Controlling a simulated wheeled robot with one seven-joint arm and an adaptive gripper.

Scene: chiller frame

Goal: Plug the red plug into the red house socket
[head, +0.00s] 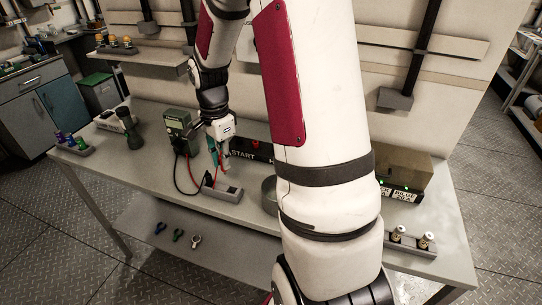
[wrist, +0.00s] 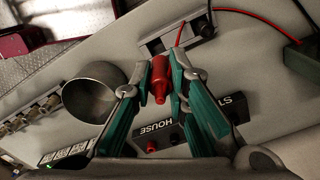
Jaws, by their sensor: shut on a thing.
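My gripper (wrist: 160,85), with teal fingers, is shut on the red plug (wrist: 160,80), which sits between the fingertips in the wrist view. In the head view my gripper (head: 219,160) is above the bench near a grey holder block (head: 228,194); the plug is mostly hidden there. The black panel box with the HOUSE label (wrist: 157,130) and a START label (wrist: 234,101) lies beyond the plug in the wrist view. A red socket (wrist: 151,146) shows beside the HOUSE label, apart from the plug. In the head view, red shows on the panel (head: 256,144).
A green meter (head: 178,128) with red and black leads stands left of my gripper. A black plug (wrist: 204,28) is at the grey holder in the wrist view. A round metal bowl (wrist: 92,93) stands close beside the panel. A dark flashlight-like object (head: 131,130) stands at the left.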

